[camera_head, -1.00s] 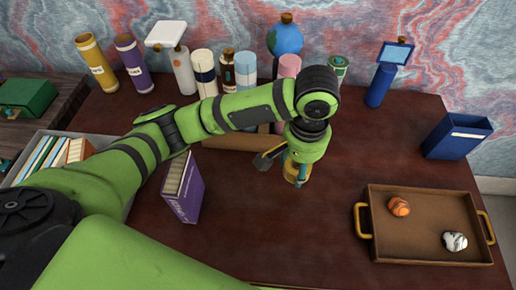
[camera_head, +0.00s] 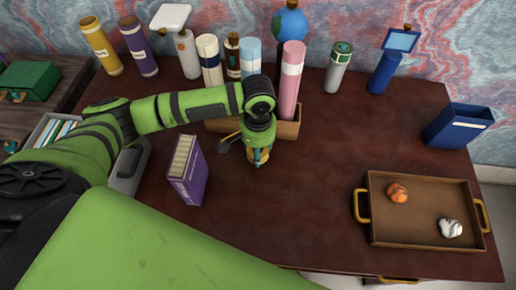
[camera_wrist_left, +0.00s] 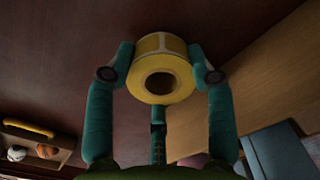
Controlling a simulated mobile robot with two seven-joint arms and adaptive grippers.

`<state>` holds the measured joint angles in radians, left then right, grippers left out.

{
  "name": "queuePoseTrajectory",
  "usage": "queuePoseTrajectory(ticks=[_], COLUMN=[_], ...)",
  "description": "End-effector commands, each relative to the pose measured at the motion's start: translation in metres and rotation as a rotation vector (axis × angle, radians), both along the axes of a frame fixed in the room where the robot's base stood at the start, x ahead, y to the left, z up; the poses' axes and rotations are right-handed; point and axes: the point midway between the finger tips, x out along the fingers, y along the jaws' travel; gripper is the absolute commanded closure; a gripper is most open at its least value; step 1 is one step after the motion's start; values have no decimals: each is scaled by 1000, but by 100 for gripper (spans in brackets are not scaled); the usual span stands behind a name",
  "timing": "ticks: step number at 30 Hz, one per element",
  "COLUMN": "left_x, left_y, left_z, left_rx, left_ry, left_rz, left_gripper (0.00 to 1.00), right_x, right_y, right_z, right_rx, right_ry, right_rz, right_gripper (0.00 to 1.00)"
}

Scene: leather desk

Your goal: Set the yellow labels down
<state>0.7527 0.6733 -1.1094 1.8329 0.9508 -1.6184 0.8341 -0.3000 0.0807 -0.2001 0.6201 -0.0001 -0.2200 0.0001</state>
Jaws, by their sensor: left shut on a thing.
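The yellow labels (camera_wrist_left: 160,70) are a roll with a round hole in its middle. In the left wrist view the two teal fingers of my left gripper (camera_wrist_left: 160,75) press on the roll from both sides. In the head view my left gripper (camera_head: 258,158) points down over the desk, just in front of the long brown box, with only a bit of the yellow roll showing. I cannot tell whether the roll touches the desk. My right gripper is not in view.
A purple box (camera_head: 187,172) stands left of my left gripper. The brown box (camera_head: 287,128) lies behind it, with several bottles and tubes further back. A brown tray (camera_head: 420,235) with two stones is at the right. The desk between gripper and tray is clear.

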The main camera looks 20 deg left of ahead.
Motion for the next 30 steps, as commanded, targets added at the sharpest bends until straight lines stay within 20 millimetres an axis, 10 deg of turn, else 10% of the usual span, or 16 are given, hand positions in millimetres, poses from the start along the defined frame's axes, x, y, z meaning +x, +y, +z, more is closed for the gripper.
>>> queuePoseTrajectory(ticks=[14,15,16,30], left_x=[0,0,0,1], left_y=[0,0,0,-1], left_z=[-13,-13,-13,-4], left_rx=[0,0,0,0], left_ry=[0,-1,-1,-3], left_rz=[1,1,0,-1], left_gripper=[83,34,22,22], right_x=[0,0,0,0], right_y=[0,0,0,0], right_z=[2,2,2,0], right_rx=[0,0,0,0], right_ry=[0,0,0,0], right_rz=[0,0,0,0], right_gripper=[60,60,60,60])
